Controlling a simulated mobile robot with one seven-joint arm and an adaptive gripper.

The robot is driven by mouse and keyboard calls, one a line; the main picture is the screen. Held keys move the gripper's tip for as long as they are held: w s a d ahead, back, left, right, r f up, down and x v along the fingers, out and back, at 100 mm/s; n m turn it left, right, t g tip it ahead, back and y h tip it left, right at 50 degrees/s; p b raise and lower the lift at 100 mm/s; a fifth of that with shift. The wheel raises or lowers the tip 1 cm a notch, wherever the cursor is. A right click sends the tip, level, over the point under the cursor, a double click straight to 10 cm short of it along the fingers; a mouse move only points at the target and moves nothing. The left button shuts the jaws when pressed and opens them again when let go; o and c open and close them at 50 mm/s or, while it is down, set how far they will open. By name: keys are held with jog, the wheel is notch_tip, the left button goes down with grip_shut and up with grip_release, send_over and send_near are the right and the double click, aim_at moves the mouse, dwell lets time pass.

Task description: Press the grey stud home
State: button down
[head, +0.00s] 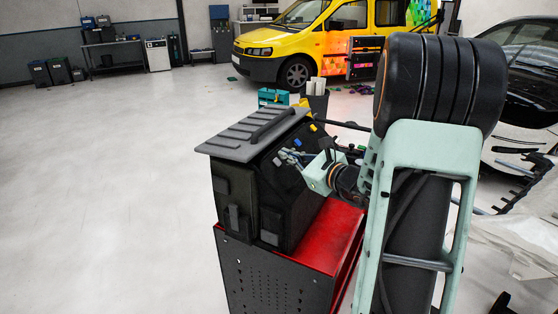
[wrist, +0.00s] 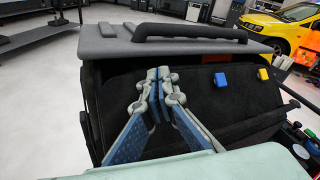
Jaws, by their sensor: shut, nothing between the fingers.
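My gripper (wrist: 157,85) is shut and empty, its pale green fingers with blue pads brought together. In the wrist view its tips are in front of the upper part of the black panel (wrist: 245,105) of a dark case. I cannot tell whether they touch it. In the head view my gripper (head: 284,154) reaches in from the right to the same panel. A blue stud (wrist: 221,80) and a yellow stud (wrist: 263,74) show to the right of the fingers. I cannot make out the grey stud; the fingers cover part of the panel.
The case has a ribbed grey lid (head: 236,142) with a black handle (wrist: 190,33) overhanging the panel. It stands on a red-topped cabinet (head: 325,240). Thin black rods and small items lie close to my wrist. The floor at left is clear; a yellow van (head: 300,40) stands behind.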

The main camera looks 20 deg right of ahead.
jog(key=shift+r, duration=0.1)
jog(key=shift+s+d+r+p, duration=0.35)
jog(key=shift+s+r, duration=0.05)
jog(key=shift+r, duration=0.2)
jog(key=shift+s+d+r+p, duration=0.35)
jog(key=shift+s+r+p, duration=0.1)
jog(key=shift+r, duration=0.2)
jog(key=shift+s+d+r+p, duration=0.3)
jog(key=shift+s+d+r, duration=0.1)
jog(key=shift+r, duration=0.2)
